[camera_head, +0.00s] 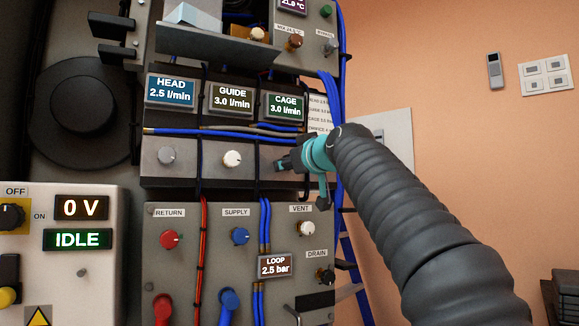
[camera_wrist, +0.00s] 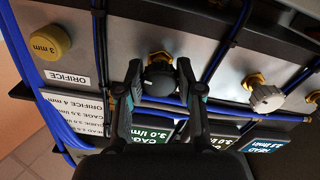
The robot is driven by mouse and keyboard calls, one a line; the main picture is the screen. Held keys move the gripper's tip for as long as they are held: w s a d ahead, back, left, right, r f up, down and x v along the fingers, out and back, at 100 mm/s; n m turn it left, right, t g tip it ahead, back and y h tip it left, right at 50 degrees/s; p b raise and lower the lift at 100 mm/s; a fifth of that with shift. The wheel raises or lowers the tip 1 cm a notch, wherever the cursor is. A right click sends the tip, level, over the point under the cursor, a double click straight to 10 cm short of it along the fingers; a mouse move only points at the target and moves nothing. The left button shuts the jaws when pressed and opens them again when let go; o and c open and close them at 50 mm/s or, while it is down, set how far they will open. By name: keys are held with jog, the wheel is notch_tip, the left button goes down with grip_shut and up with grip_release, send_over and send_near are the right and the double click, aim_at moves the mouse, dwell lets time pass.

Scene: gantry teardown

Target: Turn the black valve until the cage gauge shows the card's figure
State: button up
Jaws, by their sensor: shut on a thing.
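The black valve (camera_wrist: 159,80) sits on a brass stem on the grey panel in the wrist view. My gripper (camera_wrist: 159,72) is shut on it, one finger on each side. In the head view my gripper (camera_head: 284,165) is at the right end of the valve row and hides the black valve. The green cage gauge (camera_head: 283,106) above it reads 3.0 l/min. The card (camera_head: 318,114) is partly hidden by my arm in the head view. In the wrist view the card (camera_wrist: 72,113) is upside down, and its cage line appears to read 3.5 l/min.
A white valve (camera_head: 232,159) and a grey valve (camera_head: 166,156) stand left of my gripper. Blue hoses (camera_head: 235,131) run just above the row, and cables hang between the valves. A yellow-brown orifice knob (camera_wrist: 49,42) is beside the black valve in the wrist view.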

jog(key=shift+n, duration=0.6)
jog(key=o, duration=1.2)
jog(key=shift+c, duration=0.2)
jog(key=shift+s, duration=0.1)
jog(key=v, duration=1.1)
jog(key=shift+s+d, duration=0.2)
jog(key=shift+s, duration=0.15)
